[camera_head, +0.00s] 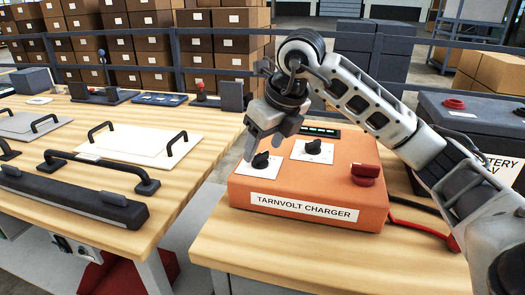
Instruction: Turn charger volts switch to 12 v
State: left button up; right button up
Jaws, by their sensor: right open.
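The orange charger (300,190), labelled TARNVOLT CHARGER, sits on the wooden bench in the middle of the head view. Its top carries a black rotary switch (261,160) on a white plate at the left and another black knob (313,147) on a white plate behind and to the right. The plate markings are too small to read. My right gripper (262,150) points down over the left switch, open, with its fingers close around or just above the knob; I cannot tell whether they touch it. My left gripper is not in view.
A red knob (365,174) stands at the charger's right. Red and black cables run toward the dark battery (470,125). At left, another bench holds white panels with black handles (140,143) and a long black bar (70,195). A gap separates the benches.

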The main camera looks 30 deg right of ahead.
jog(key=shift+x, duration=1)
jog(key=c, duration=1)
